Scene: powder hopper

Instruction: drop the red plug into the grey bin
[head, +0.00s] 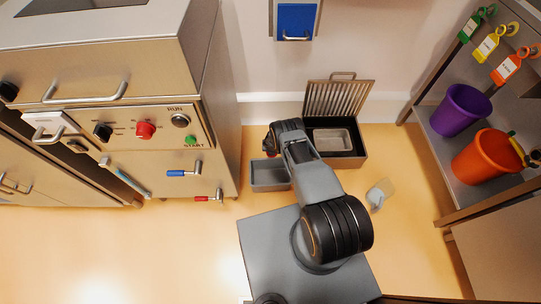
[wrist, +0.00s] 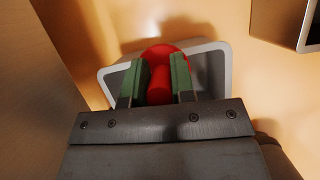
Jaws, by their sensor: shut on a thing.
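The red plug (wrist: 163,52) shows in the wrist view between the two green-padded fingers of my gripper (wrist: 161,78). My gripper is shut on it. The grey bin (wrist: 213,62) lies beyond the plug in the wrist view, its pale rim showing around the plug and fingers. The plug is held over the bin's opening; its height above the rim I cannot tell. In the head view the grey bin (head: 270,176) stands on the floor beside the steel cabinet.
An open dark box (head: 345,157) with a slatted lid and a metal tray stands right of the bin. The steel cabinet (head: 220,120) with knobs and valve handles is close on the left. A scoop (head: 380,192) lies on the floor. Shelves with purple and orange buckets (head: 484,156) stand at right.

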